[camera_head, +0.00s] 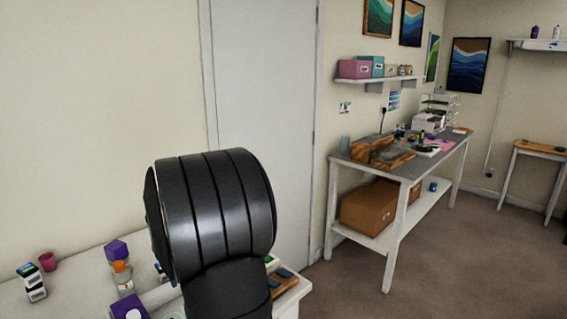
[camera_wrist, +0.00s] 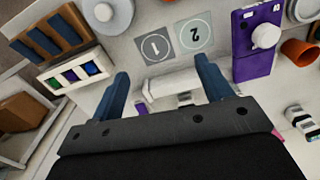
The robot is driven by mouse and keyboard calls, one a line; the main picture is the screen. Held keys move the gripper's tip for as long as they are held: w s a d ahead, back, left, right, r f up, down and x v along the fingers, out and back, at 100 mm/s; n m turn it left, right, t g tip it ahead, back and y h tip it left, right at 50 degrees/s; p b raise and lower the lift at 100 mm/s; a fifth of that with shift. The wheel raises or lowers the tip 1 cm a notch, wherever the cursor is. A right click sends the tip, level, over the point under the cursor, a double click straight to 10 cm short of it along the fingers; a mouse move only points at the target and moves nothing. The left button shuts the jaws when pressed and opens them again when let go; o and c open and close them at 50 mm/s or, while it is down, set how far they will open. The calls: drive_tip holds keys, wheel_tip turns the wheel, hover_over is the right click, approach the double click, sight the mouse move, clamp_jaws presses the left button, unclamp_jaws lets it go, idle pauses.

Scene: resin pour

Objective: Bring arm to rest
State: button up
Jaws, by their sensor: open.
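My gripper (camera_wrist: 160,95) shows in the wrist view with its two blue fingers spread wide apart. It is open, and nothing is held between the fingers. Below and between them is the white worktable (camera_wrist: 115,55), with a white roll-like object lying on it. In the head view, a large black part of my arm stands in front of the table (camera_head: 75,277) and hides much of it. The gripper's fingers cannot be made out in the head view.
Numbered squares 1 (camera_wrist: 155,47) and 2 (camera_wrist: 194,35), a purple device (camera_wrist: 258,55), an orange cup (camera_wrist: 299,52) and a slotted wooden rack (camera_wrist: 47,38) surround the gripper. A pink cup (camera_head: 47,261) stands at left. A grey-topped bench (camera_head: 430,150) stands farther right; the floor between is clear.

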drive_tip(key=s+d, duration=0.2)
drive_tip(key=d, duration=0.5)
drive_tip(key=shift+w+a+f, duration=0.1)
drive_tip(key=shift+a+f, duration=0.7)
drive_tip(key=shift+a, duration=0.2)
drive_tip(key=shift+w+a+f, duration=0.1)
drive_tip(key=shift+a+f, duration=0.65)
drive_tip(key=shift+a, duration=0.2)
drive_tip(key=d+r, duration=0.2)
drive_tip(key=d, duration=0.2)
drive_tip(key=w+a+r, duration=0.1)
drive_tip(key=a, duration=1.6)
drive_tip(key=shift+w+a+r, duration=0.15)
drive_tip(key=shift+w+r, duration=0.1)
drive_tip(key=shift+w, duration=0.15)
